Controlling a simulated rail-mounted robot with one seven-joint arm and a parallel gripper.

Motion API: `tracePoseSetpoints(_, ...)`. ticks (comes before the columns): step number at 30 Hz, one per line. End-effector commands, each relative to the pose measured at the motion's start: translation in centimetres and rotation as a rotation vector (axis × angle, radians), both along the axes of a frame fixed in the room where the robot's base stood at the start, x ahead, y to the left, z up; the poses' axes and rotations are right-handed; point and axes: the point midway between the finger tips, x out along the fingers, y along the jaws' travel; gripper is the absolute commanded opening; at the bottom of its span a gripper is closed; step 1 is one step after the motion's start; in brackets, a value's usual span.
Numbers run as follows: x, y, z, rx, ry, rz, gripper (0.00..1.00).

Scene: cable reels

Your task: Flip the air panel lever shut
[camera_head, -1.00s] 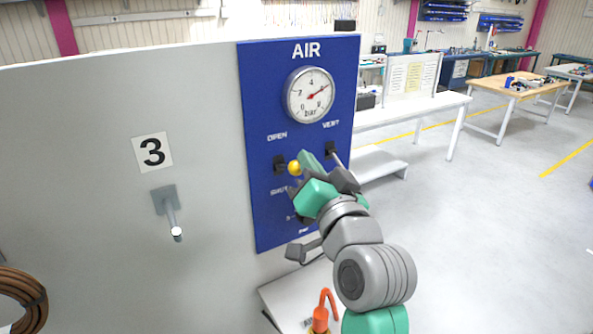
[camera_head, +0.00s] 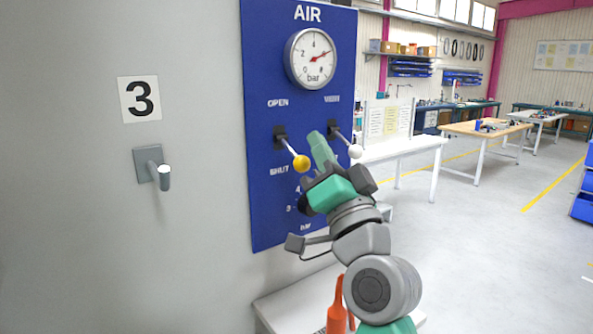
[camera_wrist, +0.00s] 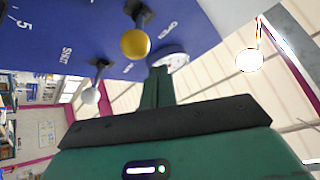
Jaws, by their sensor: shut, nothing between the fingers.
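The blue air panel (camera_head: 262,210) stands upright on a grey wall. Its lever has a dark base and a yellow knob (camera_head: 302,163), which sticks outward and down, beside the SHUT label. The yellow knob also shows in the wrist view (camera_wrist: 135,44). My gripper (camera_head: 316,138) is shut and empty, its fingertips just right of and a little above the yellow knob in the head view. In the wrist view the green fingertips (camera_wrist: 160,75) appear close to the knob; contact cannot be told.
A white-knobbed lever (camera_head: 356,152) below the VENT label is close right of my fingers. The gauge (camera_head: 312,58) is above. A wall hook (camera_head: 164,177) sits left under the number 3 plate. An orange object (camera_head: 337,310) is below my arm. Open floor lies right.

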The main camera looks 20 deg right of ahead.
Motion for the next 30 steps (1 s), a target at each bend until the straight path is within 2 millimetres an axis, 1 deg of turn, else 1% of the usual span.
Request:
tracePoseSetpoints(2,-0.2,0.0,-0.2,0.001,0.001,0.0,0.0)
tracePoseSetpoints(4,-0.9,0.1,-0.8,0.001,0.001,0.0,0.0)
tracePoseSetpoints(9,-3.6,0.3,-2.9,0.001,0.001,0.0,0.0)
tracePoseSetpoints(15,-5.8,0.6,-4.4,0.001,0.0,0.004,0.0)
tracePoseSetpoints(20,-6.3,0.7,-4.7,0.0,0.0,0.005,0.0)
tracePoseSetpoints(30,-6.3,0.7,-4.7,0.0,0.0,0.005,0.0)
